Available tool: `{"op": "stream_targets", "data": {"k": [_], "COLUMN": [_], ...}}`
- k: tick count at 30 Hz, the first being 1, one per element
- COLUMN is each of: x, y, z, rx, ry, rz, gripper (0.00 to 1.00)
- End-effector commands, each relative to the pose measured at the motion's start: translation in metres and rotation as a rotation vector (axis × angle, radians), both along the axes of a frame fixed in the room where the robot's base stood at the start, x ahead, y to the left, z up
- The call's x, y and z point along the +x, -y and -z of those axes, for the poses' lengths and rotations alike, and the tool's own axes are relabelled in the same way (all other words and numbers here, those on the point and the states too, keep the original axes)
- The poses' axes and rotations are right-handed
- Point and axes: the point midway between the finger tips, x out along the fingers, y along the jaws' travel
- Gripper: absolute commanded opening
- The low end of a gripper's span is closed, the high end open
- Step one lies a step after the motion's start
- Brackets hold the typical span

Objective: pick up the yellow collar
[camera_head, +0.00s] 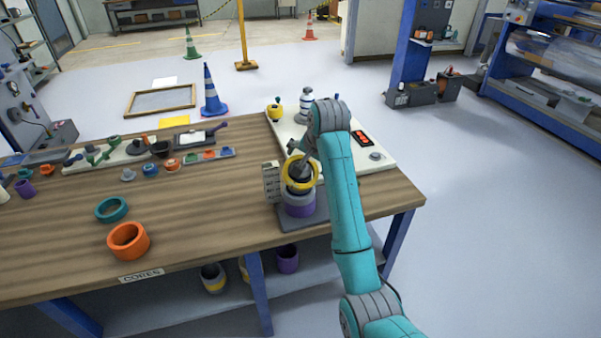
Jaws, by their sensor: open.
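The yellow collar (289,178) is a thick ring at the right end of the workbench. It shows above a grey and purple cylinder (300,206) on a dark base plate. My teal arm reaches in from the lower right. My gripper (299,170) is small and dark at its end, at the collar and pointing down. It is open. I cannot tell whether its fingers are inside the collar or in front of it, or whether they touch it. My arm hides part of the space to the right of the collar.
A grey block (270,182) stands close left of the collar. A white board (377,148) with a red-and-black device lies behind. An orange ring (128,241) and a teal ring (111,209) lie on the wooden bench (210,215). Its middle is clear.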

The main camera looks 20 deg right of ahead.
Motion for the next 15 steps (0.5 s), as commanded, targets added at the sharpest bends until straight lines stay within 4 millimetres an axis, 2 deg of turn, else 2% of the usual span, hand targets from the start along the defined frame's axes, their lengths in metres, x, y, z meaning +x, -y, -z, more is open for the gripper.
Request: {"op": "stream_targets", "data": {"k": [1, 6, 14, 15], "x": [0.003, 0.012, 0.013, 0.013], "y": [-0.002, -0.001, -0.001, -0.001], "z": [0.008, 0.021, 0.023, 0.023], "rx": [0.001, 0.000, 0.000, 0.000], "ry": [-0.004, -0.001, 0.000, 0.000], "rz": [0.000, 0.000, 0.000, 0.000], "gripper": [1.00, 1.00, 1.00, 0.93]}}
